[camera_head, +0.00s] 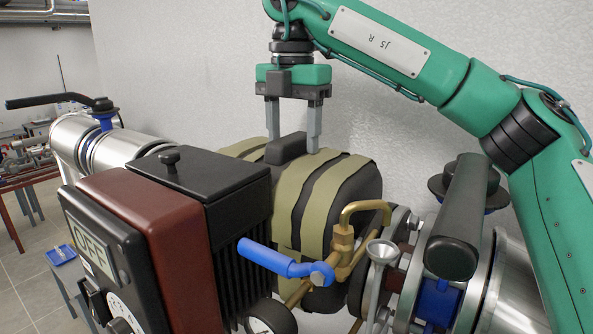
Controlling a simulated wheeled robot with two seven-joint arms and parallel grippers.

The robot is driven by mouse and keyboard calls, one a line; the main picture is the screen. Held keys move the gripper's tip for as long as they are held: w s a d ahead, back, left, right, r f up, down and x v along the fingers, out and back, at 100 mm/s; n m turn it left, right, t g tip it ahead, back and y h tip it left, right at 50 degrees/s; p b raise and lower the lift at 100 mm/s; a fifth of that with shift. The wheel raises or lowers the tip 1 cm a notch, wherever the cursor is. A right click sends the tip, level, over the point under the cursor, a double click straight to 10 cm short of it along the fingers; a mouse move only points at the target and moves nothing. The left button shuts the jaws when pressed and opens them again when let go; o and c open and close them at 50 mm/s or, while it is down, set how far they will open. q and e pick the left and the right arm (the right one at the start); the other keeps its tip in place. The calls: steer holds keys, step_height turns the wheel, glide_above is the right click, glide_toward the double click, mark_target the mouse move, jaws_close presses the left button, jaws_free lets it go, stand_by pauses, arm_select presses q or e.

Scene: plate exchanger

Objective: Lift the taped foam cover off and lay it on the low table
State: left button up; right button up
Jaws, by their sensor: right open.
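The foam cover (345,200) is a dark, rounded shell with olive tape bands, seated on the exchanger between the pipe ends. A dark raised grip block (287,148) stands on its top. My right gripper (293,145) points down from above with its two fingers apart, one on each side of the block. I cannot tell whether the fingers touch it. The cover's lower front is hidden by the control box and the brass valve. A low table (75,288) shows in part at the lower left, partly hidden by the control box. My left gripper is out of view.
A black and dark red control box (150,225) reading "OFF" stands close in front. A blue-handled brass valve (342,240) and a black-handled pipe (495,280) crowd the right. A blue tray (61,255) lies at left. Open floor shows at far left.

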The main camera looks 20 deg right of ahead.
jaws_close()
steer(key=shift+a+r, duration=0.1)
stand_by(0.4)
